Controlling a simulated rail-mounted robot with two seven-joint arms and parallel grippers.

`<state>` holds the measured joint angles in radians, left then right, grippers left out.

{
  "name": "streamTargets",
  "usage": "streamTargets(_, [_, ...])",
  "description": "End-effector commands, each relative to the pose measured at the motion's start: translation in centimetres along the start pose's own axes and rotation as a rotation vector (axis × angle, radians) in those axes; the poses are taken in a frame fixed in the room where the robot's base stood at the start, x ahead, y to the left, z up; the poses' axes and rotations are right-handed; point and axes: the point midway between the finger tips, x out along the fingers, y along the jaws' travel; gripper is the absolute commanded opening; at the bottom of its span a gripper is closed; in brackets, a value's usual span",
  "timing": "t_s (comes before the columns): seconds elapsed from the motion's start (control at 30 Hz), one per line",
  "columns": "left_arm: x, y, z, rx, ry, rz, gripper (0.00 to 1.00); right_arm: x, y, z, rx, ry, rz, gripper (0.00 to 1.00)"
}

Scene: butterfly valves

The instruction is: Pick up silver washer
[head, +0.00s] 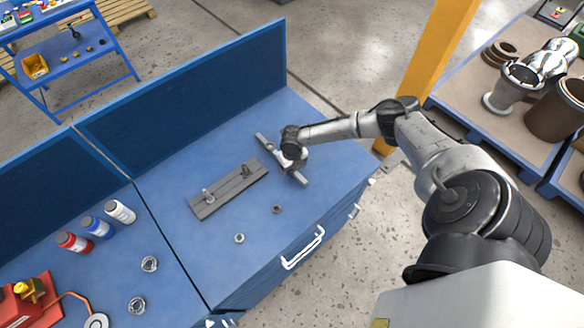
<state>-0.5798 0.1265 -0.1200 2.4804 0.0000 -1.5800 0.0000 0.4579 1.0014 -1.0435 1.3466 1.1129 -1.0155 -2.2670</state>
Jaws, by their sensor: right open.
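A small silver washer (239,238) lies flat on the blue bench top, near its front edge. A small dark nut or washer (277,209) lies to its upper right. My right gripper (281,161) is above the right part of the bench with its fingers spread wide and nothing between them. It is apart from the silver washer, up and to the right of it. A grey fixture plate (228,193) with two upright pins lies between the gripper and the left part of the bench. My left gripper is not in view.
Several bottles (97,226), two silver rings (149,264) and a red device (30,300) stand on the adjoining left bench. A blue back panel (190,95) rises behind. A drawer handle (303,250) sticks out in front. The bench around the washer is clear.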

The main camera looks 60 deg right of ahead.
Motion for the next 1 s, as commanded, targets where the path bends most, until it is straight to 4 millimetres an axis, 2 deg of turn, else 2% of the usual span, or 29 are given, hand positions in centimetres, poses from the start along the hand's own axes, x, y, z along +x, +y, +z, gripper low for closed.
streamTargets(0.67, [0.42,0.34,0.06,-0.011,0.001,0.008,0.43,0.46,0.0,0.0,0.0,0.0,0.0,0.76])
streamTargets(1.0, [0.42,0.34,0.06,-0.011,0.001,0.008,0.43,0.46,0.0,0.0,0.0,0.0,0.0,0.45])
